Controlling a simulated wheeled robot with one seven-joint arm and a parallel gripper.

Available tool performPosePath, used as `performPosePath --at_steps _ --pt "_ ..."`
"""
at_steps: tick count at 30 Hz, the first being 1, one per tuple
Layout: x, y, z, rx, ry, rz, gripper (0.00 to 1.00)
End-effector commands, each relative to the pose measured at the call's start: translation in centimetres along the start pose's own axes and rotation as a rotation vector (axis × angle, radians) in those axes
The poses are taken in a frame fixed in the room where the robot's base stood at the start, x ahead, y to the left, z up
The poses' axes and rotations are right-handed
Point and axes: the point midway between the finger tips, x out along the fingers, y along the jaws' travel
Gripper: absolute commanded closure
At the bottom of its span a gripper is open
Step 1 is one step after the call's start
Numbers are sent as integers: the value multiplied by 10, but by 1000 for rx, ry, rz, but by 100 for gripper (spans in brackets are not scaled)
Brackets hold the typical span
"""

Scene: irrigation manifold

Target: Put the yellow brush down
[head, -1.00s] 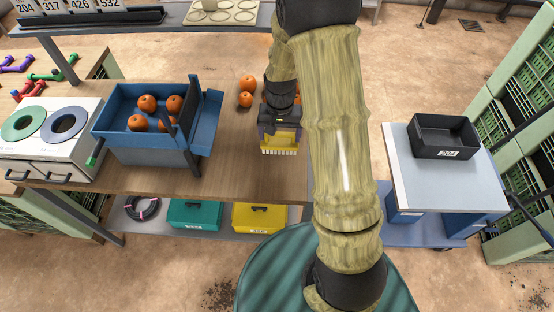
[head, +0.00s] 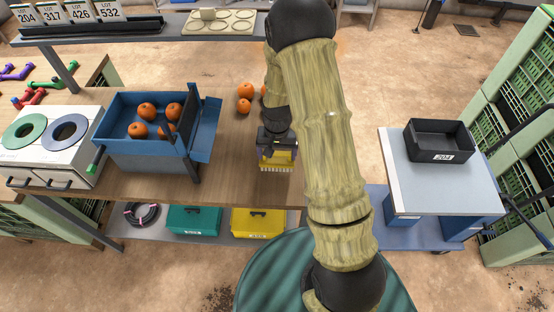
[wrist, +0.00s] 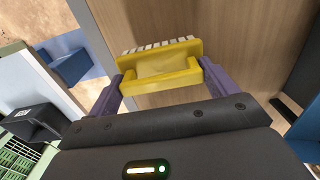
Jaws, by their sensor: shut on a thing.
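The yellow brush (head: 278,162) with pale bristles is held in my gripper (head: 276,154), over the front right part of the wooden table (head: 232,178). In the wrist view the brush (wrist: 160,68) sits between the two purple fingers of my gripper (wrist: 160,84), which are shut on its sides. The bristles point away from the palm, toward the table side. I cannot tell whether the bristles touch the table.
A blue tray of oranges (head: 110,112) stands left of my gripper. Loose oranges (head: 244,104) lie behind it. A black bin (head: 438,153) stands on a white-topped cart (head: 400,176) at right. Bare tabletop surrounds the brush.

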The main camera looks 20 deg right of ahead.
Motion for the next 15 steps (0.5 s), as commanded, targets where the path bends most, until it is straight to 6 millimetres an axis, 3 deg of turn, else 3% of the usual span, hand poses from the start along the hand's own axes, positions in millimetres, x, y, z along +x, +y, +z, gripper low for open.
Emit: performPosePath --at_steps 5,15 --pt "5 0 1 -1 -2 1 33" --pt "41 -1 1 -2 -1 0 33"
